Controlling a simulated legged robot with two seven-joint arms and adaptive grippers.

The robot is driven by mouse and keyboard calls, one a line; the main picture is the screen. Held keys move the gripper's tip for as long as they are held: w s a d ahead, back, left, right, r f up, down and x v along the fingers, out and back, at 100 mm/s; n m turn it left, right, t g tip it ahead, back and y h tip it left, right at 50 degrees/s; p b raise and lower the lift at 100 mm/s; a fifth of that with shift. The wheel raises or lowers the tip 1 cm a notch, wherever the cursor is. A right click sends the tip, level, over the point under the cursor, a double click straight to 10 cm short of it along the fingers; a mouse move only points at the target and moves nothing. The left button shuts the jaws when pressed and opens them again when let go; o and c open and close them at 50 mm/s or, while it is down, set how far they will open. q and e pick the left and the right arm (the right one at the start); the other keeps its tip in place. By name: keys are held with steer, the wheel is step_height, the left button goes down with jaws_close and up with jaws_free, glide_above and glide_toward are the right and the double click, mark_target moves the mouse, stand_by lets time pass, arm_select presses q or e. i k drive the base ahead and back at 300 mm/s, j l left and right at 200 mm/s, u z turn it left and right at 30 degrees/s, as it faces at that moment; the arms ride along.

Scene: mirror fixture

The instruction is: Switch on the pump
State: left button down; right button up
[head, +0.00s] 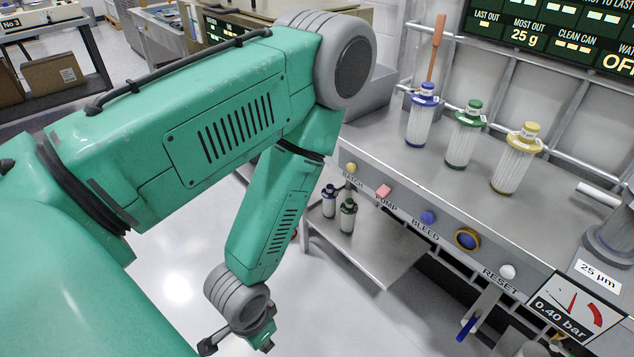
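The pump control is a small pinkish-red block (383,191) on the sloping front panel of the bench, just above the label PUMP. It sits between a yellow knob (351,168) labelled BATCH and a blue knob (428,217) above the label BLEED. My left arm, green and grey, comes in from the left and bends down in front of the bench. My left gripper (236,341) is low at the bottom edge, left of and well below the panel, touching nothing I can see. Its fingers are mostly hidden or cut off. My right gripper is not in view.
A yellow-ringed blue button (467,239) and a white RESET knob (507,271) continue the panel. Blue (421,118), green (464,137) and yellow (514,162) capped filters stand on the bench. A gauge (575,308) reads 0.40 bar. A lower shelf (375,250) juts out underneath.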

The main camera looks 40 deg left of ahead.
mark_target(382, 192)
steer(key=u, duration=0.8)
steer(key=i+j, duration=0.15)
steer(key=j, duration=0.25)
steer(key=i+j, duration=0.15)
steer(key=j, duration=0.3)
